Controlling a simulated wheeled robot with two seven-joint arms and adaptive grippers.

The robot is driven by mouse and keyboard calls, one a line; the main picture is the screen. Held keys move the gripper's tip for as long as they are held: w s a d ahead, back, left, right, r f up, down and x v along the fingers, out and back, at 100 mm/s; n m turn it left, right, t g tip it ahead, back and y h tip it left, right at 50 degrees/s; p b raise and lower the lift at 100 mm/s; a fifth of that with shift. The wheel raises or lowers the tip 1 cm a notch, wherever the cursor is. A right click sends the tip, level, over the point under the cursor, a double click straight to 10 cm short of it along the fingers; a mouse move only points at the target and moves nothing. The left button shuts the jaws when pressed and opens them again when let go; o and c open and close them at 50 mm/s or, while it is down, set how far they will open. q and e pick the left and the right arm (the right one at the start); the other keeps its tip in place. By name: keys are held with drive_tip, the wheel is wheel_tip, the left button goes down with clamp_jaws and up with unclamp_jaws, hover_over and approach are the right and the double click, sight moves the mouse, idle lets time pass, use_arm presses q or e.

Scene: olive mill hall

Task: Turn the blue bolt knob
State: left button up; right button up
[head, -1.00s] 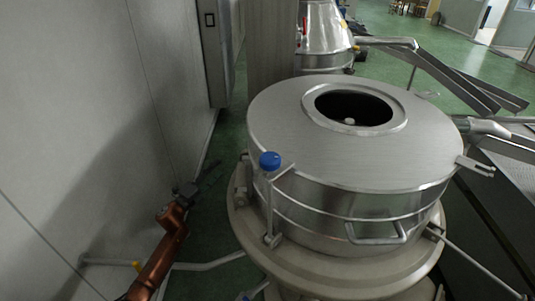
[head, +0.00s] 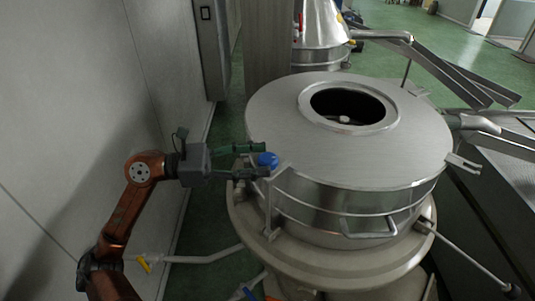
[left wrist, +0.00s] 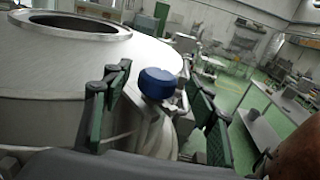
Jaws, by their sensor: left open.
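The blue bolt knob (head: 267,160) sits upright on top of a metal bolt at the left rim of the round steel vessel (head: 350,165). My left gripper (head: 262,160) comes in from the left at knob height, open, with one finger on the far side of the knob and one on the near side. In the left wrist view, the blue knob (left wrist: 159,84) shows between the two green-padded fingers (left wrist: 158,112), with a gap on both sides. I see no contact. My right gripper is not in view.
A grey wall panel (head: 70,130) stands close on the left behind my arm. The vessel's lid has a round opening (head: 348,107). A bar handle (head: 370,232) sticks out at its front. A steel cone (head: 320,30) and metal chutes (head: 440,70) stand behind.

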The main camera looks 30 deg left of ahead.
sight(269, 157)
use_arm(q)
drive_tip(key=shift+p+x, duration=0.35)
drive_tip(key=shift+x, duration=1.2)
drive_tip(key=c, duration=1.1)
drive_tip(key=shift+t, duration=0.3)
drive_tip(key=shift+c, duration=0.4)
